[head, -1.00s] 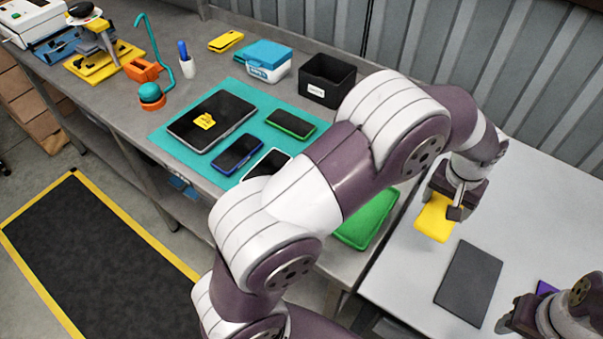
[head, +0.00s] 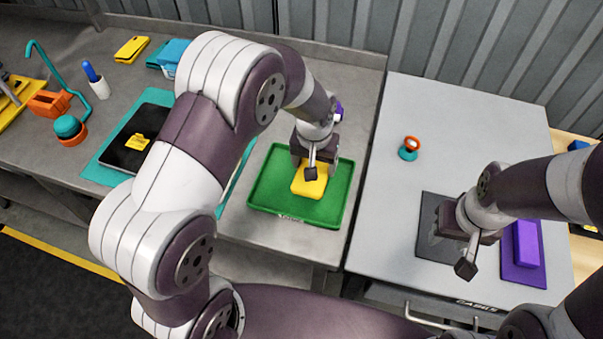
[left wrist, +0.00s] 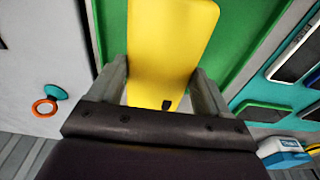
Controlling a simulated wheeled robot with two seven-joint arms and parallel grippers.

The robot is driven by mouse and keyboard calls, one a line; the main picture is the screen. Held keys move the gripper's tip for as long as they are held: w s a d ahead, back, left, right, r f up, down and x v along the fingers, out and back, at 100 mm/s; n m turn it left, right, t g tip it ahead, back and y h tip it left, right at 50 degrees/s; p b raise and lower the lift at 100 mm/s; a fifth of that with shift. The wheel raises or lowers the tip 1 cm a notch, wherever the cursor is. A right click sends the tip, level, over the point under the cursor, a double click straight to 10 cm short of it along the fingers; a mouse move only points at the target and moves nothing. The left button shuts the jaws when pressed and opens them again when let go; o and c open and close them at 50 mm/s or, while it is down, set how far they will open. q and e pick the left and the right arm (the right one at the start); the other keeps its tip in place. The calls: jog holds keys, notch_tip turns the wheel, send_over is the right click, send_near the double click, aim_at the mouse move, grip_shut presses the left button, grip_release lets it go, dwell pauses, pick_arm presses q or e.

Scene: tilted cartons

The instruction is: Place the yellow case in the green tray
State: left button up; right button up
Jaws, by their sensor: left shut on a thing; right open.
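The yellow case (head: 311,184) is in my left gripper (head: 312,168), which is shut on it. In the head view the case is within the outline of the green tray (head: 269,199); I cannot tell whether it touches the tray floor. In the left wrist view the yellow case (left wrist: 168,50) stands between the two fingers (left wrist: 160,88), with the green tray (left wrist: 243,40) behind it. My right gripper (head: 452,249) is open and empty above a dark grey mat (head: 432,213) on the light table.
A purple case (head: 526,243) lies on a purple mat at the right. A teal and orange object (head: 409,148) stands on the light table (head: 380,215). On the metal bench, a tablet and several phones lie on a teal mat, partly hidden by my left arm.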

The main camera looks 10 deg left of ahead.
pick_arm(q)
jog(key=shift+s+a+f, duration=0.25)
jog(key=shift+a+f, duration=0.1)
jog(key=shift+a, duration=0.25)
jog(key=shift+s+a+f, duration=0.2)
jog(key=shift+a+f, duration=0.15)
jog(key=shift+a, duration=0.25)
jog(key=shift+f+p, duration=0.45)
jog(key=shift+f, duration=1.7)
jog(key=shift+f, duration=0.1)
jog(key=o, duration=1.1)
jog(key=shift+c, duration=0.2)
jog(key=r, duration=0.4)
jog(key=s+r, duration=0.1)
jog(key=r, duration=0.3)
jog(key=s+r, duration=0.1)
jog(key=r, duration=0.3)
jog(key=shift+a+b, duration=0.1)
jog(key=shift+b, duration=0.25)
jog(key=s+a+r, duration=0.1)
jog(key=s+a, duration=0.4)
jog(key=s, duration=0.7)
jog(key=shift+a+r, duration=0.2)
jog(key=shift+r, duration=0.2)
